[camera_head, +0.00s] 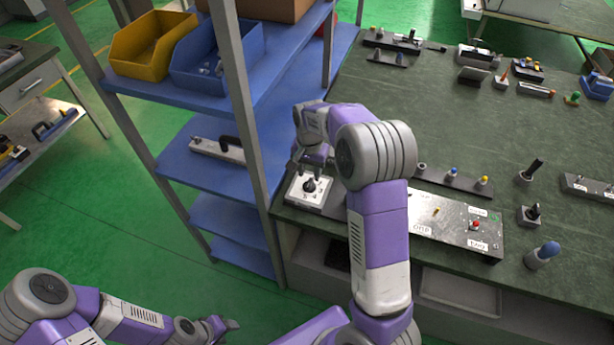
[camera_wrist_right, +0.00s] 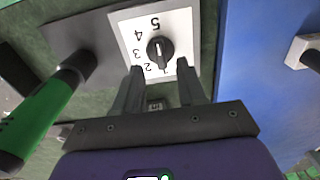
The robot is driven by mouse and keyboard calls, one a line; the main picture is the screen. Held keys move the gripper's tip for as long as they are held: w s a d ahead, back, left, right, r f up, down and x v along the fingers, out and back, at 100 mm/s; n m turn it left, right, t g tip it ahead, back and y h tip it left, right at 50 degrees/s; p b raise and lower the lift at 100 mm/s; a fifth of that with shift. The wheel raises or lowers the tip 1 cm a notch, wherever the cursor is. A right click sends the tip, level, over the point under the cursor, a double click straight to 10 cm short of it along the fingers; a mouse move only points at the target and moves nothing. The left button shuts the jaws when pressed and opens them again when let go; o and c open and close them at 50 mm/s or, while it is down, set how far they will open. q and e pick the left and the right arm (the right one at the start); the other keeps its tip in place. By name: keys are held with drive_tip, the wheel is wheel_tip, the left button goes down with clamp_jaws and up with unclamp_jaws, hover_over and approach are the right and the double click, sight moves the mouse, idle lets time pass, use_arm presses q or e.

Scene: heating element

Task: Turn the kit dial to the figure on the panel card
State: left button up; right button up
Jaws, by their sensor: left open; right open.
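The kit dial (camera_head: 310,187) is a black knob on a white square plate at the bench's left end. In the right wrist view the dial (camera_wrist_right: 160,50) shows printed figures, with 2, 3, 4 and 5 legible. A pale mark on the knob faces the lower side, near the 2; its exact setting is unclear. My right gripper (camera_wrist_right: 158,80) is open, its fingers at the plate's near edge, apart from the knob. The panel (camera_head: 450,222) carries white cards; one card (camera_head: 478,245) seems to read TWO. My left gripper (camera_head: 225,325) is open and empty, low at the left, away from the bench.
A blue shelf (camera_head: 270,75) with yellow (camera_head: 150,45) and blue bins (camera_head: 215,60) stands left of the dial. A green-and-black handle (camera_wrist_right: 45,110) lies left of the dial in the wrist view. Several small parts stand on the bench; its middle is mostly clear.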

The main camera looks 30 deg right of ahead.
sight(309, 182)
wheel_tip(309, 182, down, 4)
drive_tip(key=shift+f+b, duration=0.15)
drive_tip(key=shift+b, duration=0.2)
clamp_jaws()
